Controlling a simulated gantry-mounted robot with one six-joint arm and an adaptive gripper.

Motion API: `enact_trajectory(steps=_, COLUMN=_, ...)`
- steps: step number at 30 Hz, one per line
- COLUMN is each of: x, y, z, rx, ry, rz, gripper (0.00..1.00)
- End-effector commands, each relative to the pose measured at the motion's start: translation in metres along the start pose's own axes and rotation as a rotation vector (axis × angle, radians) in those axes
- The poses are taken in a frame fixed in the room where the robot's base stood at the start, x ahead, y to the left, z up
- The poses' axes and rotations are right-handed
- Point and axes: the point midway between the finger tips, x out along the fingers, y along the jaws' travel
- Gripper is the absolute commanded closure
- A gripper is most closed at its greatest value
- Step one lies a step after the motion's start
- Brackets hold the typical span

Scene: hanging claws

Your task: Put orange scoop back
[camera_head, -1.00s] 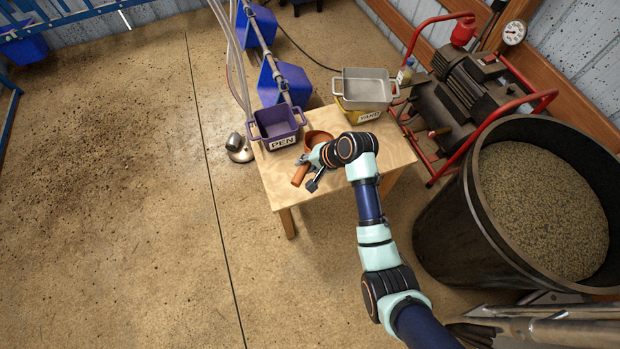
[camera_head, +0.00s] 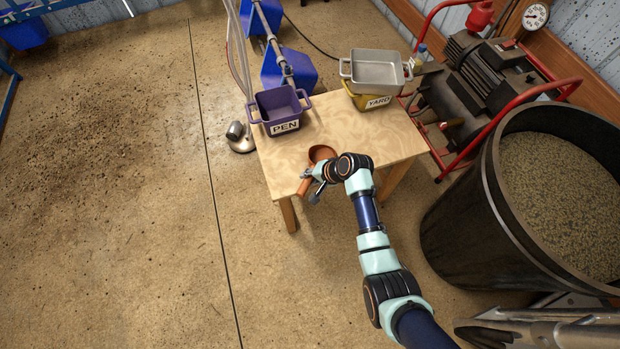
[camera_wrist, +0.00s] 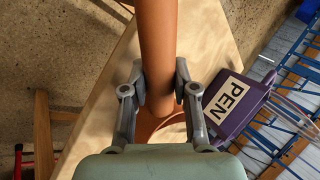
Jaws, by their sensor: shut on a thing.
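The orange scoop (camera_head: 322,153) is over the front part of the wooden table, its round bowl towards the back and its handle towards the front left. My gripper (camera_head: 312,178) is shut on the scoop's handle. In the wrist view the handle (camera_wrist: 157,45) runs between the two fingers of my gripper (camera_wrist: 160,88), and part of the bowl shows below them. I cannot tell whether the scoop touches the tabletop.
A purple bin marked PEN (camera_head: 281,110) stands at the table's back left. A grey tray (camera_head: 376,72) sits on a yellow bin marked YARD (camera_head: 372,100) at the back right. The wooden table (camera_head: 350,132) is clear between them. A large black barrel of grain (camera_head: 455,215) stands at right.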

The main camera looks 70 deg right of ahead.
Motion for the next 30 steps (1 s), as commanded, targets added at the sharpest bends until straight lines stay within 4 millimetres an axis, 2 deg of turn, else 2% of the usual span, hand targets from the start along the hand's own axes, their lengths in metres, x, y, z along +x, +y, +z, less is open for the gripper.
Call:
enact_trajectory(steps=7, x=0.001, y=0.001, z=0.000, rx=0.000, ry=0.000, rz=0.000, gripper=1.00)
enact_trajectory(steps=8, x=0.001, y=0.001, z=0.000, rx=0.000, ry=0.000, rz=0.000, gripper=0.71)
enact_trajectory(steps=12, x=0.001, y=0.000, z=0.000, rx=0.000, ry=0.000, rz=0.000, gripper=0.47)
enact_trajectory(steps=20, x=0.000, y=0.000, z=0.000, rx=0.000, ry=0.000, rz=0.000, gripper=0.47)
enact_trajectory(steps=23, x=-0.006, y=-0.003, z=-0.001, rx=0.000, ry=0.001, rz=-0.001, gripper=0.47)
enact_trajectory(steps=26, x=-0.025, y=-0.004, z=-0.001, rx=0.002, ry=0.002, rz=-0.001, gripper=0.47)
enact_trajectory(steps=30, x=-0.062, y=-0.005, z=-0.001, rx=0.002, ry=0.002, rz=-0.001, gripper=0.47)
